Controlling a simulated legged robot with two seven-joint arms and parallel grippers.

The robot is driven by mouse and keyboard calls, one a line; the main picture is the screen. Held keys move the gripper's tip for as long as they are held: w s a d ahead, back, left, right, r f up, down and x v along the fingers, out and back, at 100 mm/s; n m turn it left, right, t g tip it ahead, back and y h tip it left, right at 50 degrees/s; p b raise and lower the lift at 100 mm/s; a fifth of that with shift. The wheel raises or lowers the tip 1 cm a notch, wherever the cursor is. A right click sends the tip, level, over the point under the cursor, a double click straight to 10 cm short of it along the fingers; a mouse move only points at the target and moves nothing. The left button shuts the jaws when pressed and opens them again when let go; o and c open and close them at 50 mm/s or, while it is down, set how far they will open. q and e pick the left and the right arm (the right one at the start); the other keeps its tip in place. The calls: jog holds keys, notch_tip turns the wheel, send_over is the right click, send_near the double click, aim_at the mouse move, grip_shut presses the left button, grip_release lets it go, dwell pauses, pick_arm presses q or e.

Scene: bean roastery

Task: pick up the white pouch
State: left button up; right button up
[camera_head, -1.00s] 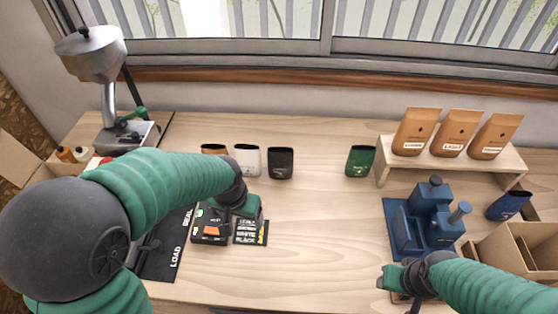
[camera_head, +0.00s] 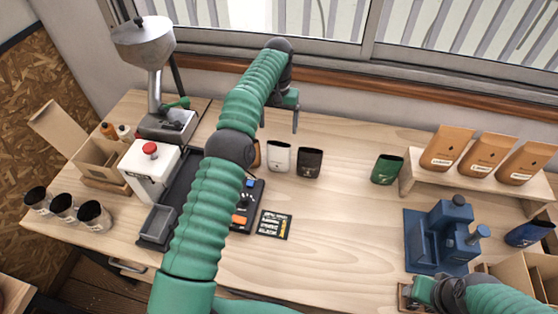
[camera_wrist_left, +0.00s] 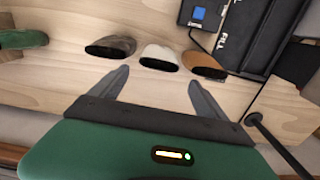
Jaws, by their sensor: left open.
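The white pouch (camera_head: 279,156) stands upright on the table with its mouth open, between the orange pouch (camera_head: 257,154) and the black pouch (camera_head: 309,162). It also shows in the left wrist view (camera_wrist_left: 159,58), just beyond and between my fingertips. My left gripper (camera_head: 281,121) is open and empty, raised behind the row of pouches near the window wall, with its fingers apart from the pouch. In the left wrist view its two fingers (camera_wrist_left: 158,80) are spread wide. My right gripper (camera_head: 416,291) is at the lower right near the blue press; its jaws are unclear.
A green pouch (camera_head: 387,169) stands right of the row. A wooden shelf (camera_head: 414,181) carries several brown bags. A blue press (camera_head: 440,238) stands at the right. A white sealer (camera_head: 150,176) and a funnel grinder (camera_head: 147,50) stand at the left.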

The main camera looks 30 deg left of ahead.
aim_at(279, 147)
pick_arm(q)
notch_tip(279, 147, down, 10)
jog(key=shift+r, duration=0.2)
notch_tip(279, 147, down, 5)
jog(key=shift+w+r+p, duration=0.1)
jog(key=shift+p, duration=0.5)
jog(key=shift+w+f, duration=0.1)
jog(key=shift+f, duration=0.3)
jog(key=c, duration=1.1)
jog(key=shift+r, duration=0.1)
